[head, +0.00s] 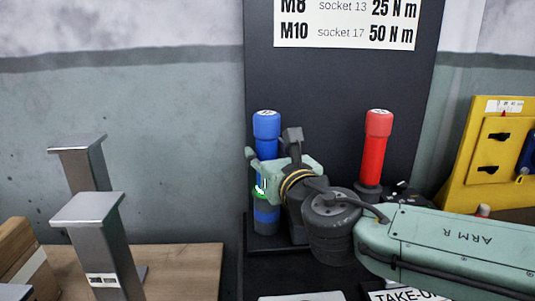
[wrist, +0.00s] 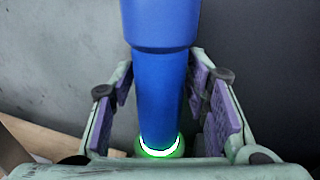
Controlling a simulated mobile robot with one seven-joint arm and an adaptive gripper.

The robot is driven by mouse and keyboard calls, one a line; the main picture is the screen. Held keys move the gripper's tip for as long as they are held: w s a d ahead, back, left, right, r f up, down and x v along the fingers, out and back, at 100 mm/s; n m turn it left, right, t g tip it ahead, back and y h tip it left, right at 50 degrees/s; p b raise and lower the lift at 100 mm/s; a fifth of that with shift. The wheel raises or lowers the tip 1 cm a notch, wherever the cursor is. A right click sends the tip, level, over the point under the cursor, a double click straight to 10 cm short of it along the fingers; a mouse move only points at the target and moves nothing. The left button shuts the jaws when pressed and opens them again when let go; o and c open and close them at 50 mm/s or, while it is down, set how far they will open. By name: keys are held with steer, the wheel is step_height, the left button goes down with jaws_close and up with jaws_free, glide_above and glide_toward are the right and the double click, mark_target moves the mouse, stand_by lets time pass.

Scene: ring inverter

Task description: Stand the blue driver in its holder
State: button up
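The blue driver (head: 266,126) stands upright at the left of the black board in the head view. Its lower end meets a dark cylinder with a blue band (head: 266,214), which looks like its holder. A green-white glowing ring (wrist: 158,150) shows around the driver's lower part in the wrist view. My gripper (head: 261,165) is around the driver's shaft. In the wrist view the blue shaft (wrist: 161,95) lies between the purple finger pads, with gaps on both sides, so the fingers look open. My gripper partly hides the driver's middle in the head view.
A red driver (head: 376,145) stands upright in a dark holder to the right. A yellow panel (head: 480,185) is at far right. Two grey metal posts (head: 95,245) stand by a wooden surface (head: 185,265) at left. A torque sign (head: 345,22) hangs above.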

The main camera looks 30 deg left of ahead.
mark_target(267, 113)
steer(key=shift+o, duration=1.2)
steer(key=shift+f, duration=0.2)
step_height(267, 113, up, 10)
steer(key=shift+r, duration=0.15)
